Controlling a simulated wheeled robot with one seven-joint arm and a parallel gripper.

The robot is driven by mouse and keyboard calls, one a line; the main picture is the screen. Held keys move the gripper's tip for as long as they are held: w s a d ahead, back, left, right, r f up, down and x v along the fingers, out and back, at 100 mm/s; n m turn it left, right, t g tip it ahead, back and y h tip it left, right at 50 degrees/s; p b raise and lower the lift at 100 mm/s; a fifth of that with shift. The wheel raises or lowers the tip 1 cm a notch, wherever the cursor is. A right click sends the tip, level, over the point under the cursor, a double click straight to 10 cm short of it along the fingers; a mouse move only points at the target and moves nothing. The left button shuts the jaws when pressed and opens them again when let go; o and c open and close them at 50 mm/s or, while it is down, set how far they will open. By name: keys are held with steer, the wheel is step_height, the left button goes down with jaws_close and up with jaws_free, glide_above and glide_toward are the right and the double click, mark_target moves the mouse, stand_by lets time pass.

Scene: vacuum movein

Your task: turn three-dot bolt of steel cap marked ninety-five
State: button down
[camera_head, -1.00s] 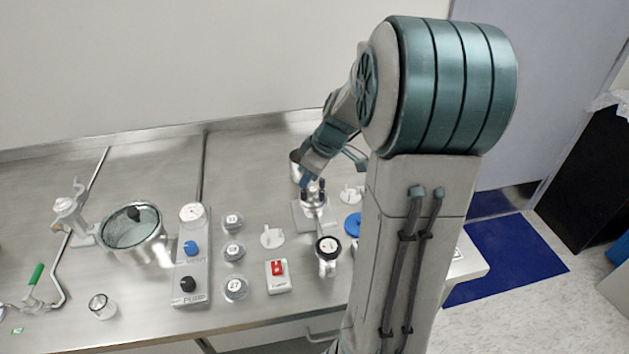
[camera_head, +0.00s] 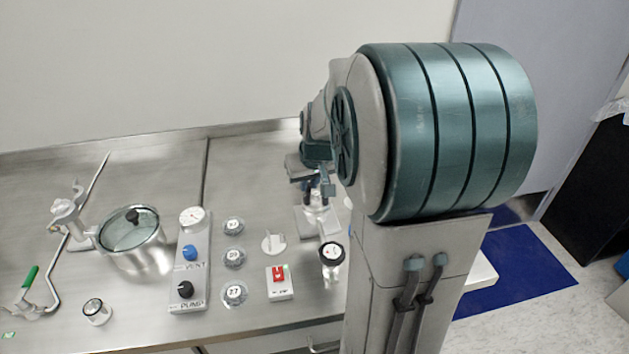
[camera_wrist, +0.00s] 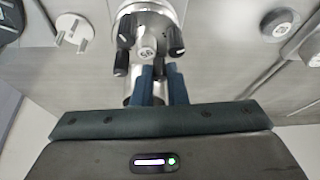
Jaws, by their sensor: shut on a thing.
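The steel cap (camera_wrist: 148,14) shows at the top middle of the wrist view, with several black bolts around it. A small round label (camera_wrist: 146,53) sits between them and seems to read 95. Black bolts stand at its left (camera_wrist: 126,30) and right (camera_wrist: 176,40). My gripper (camera_wrist: 161,70) reaches up to the cap's near side, its blue fingers shut on a black bolt that they mostly hide. I cannot read the dots on that bolt. In the head view my gripper (camera_head: 318,186) is down at the steel fitting, and my arm partly covers it.
Left of the gripper are a white knob (camera_head: 272,243), a red-switch box (camera_head: 279,282), several round lidded pieces (camera_head: 233,257) and a pump panel (camera_head: 205,240). A black-faced gauge (camera_head: 331,253) stands close in front. A glass-lidded steel pot (camera_head: 150,252) is farther left.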

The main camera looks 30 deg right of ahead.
steer(key=shift+w+r+m, duration=0.1)
steer(key=shift+m, duration=0.4)
stand_by(1.1)
steer(key=c, duration=1.4)
jaws_free()
steer(key=shift+c, duration=0.2)
steer(key=v, duration=1.3)
steer(key=shift+a+r, duration=0.2)
steer(key=shift+r, duration=0.15)
steer(key=shift+s, duration=0.2)
